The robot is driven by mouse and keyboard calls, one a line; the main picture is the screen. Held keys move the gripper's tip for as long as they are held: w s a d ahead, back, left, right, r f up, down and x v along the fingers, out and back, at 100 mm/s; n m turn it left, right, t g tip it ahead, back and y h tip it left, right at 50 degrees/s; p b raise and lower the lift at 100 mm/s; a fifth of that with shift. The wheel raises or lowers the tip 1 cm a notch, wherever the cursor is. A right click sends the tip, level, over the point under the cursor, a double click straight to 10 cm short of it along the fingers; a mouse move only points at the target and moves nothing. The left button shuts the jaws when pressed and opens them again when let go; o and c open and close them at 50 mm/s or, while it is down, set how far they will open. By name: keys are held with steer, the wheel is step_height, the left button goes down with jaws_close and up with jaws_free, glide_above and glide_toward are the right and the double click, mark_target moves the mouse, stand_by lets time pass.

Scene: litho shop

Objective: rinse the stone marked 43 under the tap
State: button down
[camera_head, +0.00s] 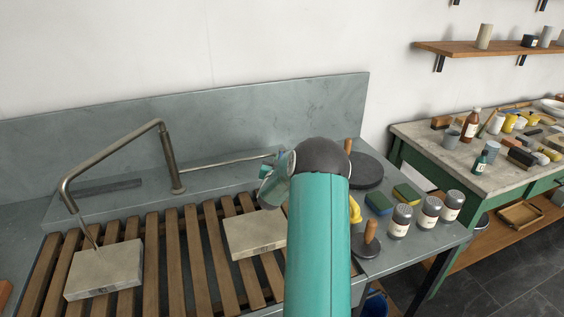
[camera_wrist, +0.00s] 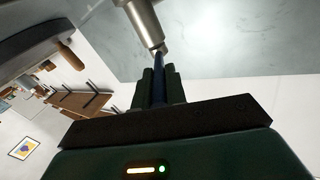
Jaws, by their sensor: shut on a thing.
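A grey-beige stone (camera_head: 104,270) lies on the slatted rack under the tap (camera_head: 174,160). A second stone (camera_head: 254,233) lies on the rack further right. No number is legible on either stone. The tap's bent spout ends above the left stone, and a thin line runs from its tip to the stone's top; I cannot tell whether it is water. The tap's long lever (camera_head: 225,162) reaches right to my gripper (camera_head: 272,180), which is shut on its end. In the wrist view my gripper's fingers (camera_wrist: 160,80) are close together at the metal lever end (camera_wrist: 146,24).
The wooden slatted rack (camera_head: 152,262) spans the grey sink. Right of my arm stand several shaker jars (camera_head: 400,221), sponges (camera_head: 378,202) and a dark round disc with a handle (camera_head: 367,246). A green-framed table (camera_head: 435,142) with bottles stands further right.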

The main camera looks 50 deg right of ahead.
steer(key=shift+w+r, duration=0.1)
steer(key=c, duration=1.4)
jaws_free()
steer(key=shift+c, duration=0.2)
steer(key=shift+a, duration=0.1)
steer(key=v, duration=1.3)
steer(key=shift+s+a, duration=0.25)
steer(key=shift+a, duration=0.05)
